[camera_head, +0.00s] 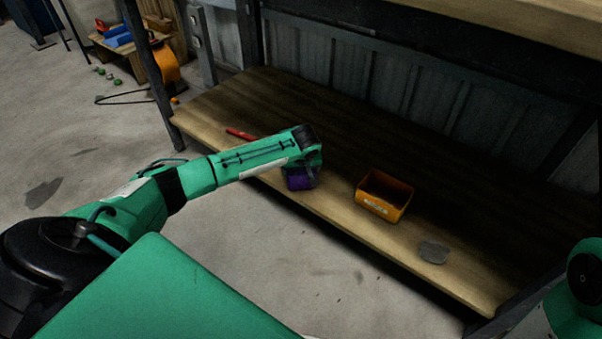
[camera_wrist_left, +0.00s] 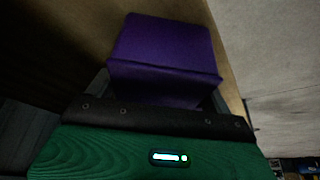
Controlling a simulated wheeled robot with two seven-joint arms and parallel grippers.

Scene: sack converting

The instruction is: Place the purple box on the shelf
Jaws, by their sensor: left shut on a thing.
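The purple box (camera_head: 300,179) is at the front edge of the wooden shelf (camera_head: 330,195), partly hidden under my left wrist in the head view. My left gripper (camera_head: 310,172) is shut on it. In the left wrist view the purple box (camera_wrist_left: 163,55) fills the space between the dark fingers, with the wooden surface behind it. I cannot tell whether the box touches the shelf. Of my right arm only a green part shows at the right edge of the head view; its gripper is not in view.
An orange bin (camera_head: 384,196) stands on the shelf to the right of the box, with a grey round patch (camera_head: 433,252) farther right. A red object (camera_head: 240,134) lies to the left. An upper board (camera_head: 520,22) hangs above. The back of the shelf is clear.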

